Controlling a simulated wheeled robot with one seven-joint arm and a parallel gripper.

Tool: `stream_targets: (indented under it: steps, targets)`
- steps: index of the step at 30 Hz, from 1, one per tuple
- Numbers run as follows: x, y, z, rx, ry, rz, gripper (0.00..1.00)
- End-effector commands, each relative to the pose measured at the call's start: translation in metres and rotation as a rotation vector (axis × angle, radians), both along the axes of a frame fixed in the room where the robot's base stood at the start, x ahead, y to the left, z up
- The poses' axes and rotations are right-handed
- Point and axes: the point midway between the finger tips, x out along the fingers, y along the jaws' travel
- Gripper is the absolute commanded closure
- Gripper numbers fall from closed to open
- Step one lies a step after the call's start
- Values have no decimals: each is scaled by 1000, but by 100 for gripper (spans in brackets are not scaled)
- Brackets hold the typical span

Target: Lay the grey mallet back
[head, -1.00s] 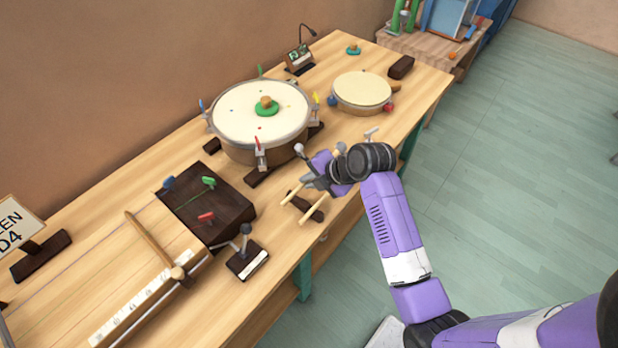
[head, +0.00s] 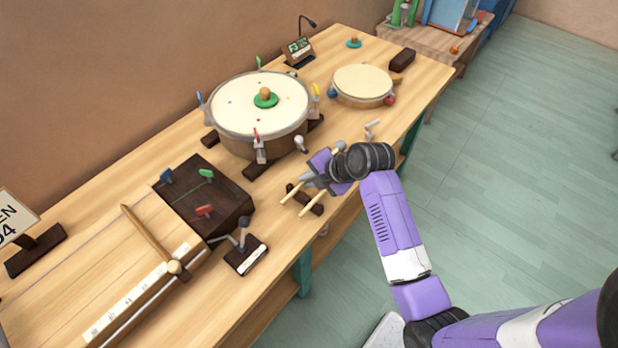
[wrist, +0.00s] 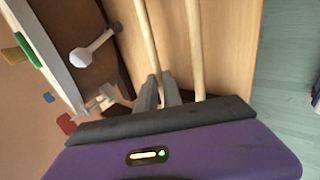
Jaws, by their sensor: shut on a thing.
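My gripper (head: 305,182) is shut on the pale wooden handle of the grey mallet (head: 286,199), near the table's front edge. In the wrist view, my gripper (wrist: 160,92) has this handle (wrist: 147,40) between its fingers. Its head seems to lie behind my gripper in the head view; its colour is hard to tell. A second pale stick (head: 309,209) runs beside it, outside the fingers, and also shows in the wrist view (wrist: 194,45). A dark rest block (head: 312,205) is under the sticks; I cannot tell whether the held mallet touches it.
The large drum (head: 258,98) stands behind my gripper, with a pale knob (head: 299,143) close by. A dark box with coloured pegs (head: 225,211) and a small labelled stand (head: 246,260) are to the left. A smaller drum (head: 362,82) is at the back right.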

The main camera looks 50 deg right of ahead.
Motion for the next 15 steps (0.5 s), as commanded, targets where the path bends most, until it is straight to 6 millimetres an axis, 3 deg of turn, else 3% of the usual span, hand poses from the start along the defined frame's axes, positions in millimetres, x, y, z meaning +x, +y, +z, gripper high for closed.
stream_targets:
  steps: [9,10,12,13,15]
  targets:
    - [0,0,-2,0,0,0,100]
    - [0,0,-2,0,0,0,86]
    - [0,0,-2,0,0,0,72]
    - [0,0,-2,0,0,0,66]
    - [0,0,-2,0,0,0,65]
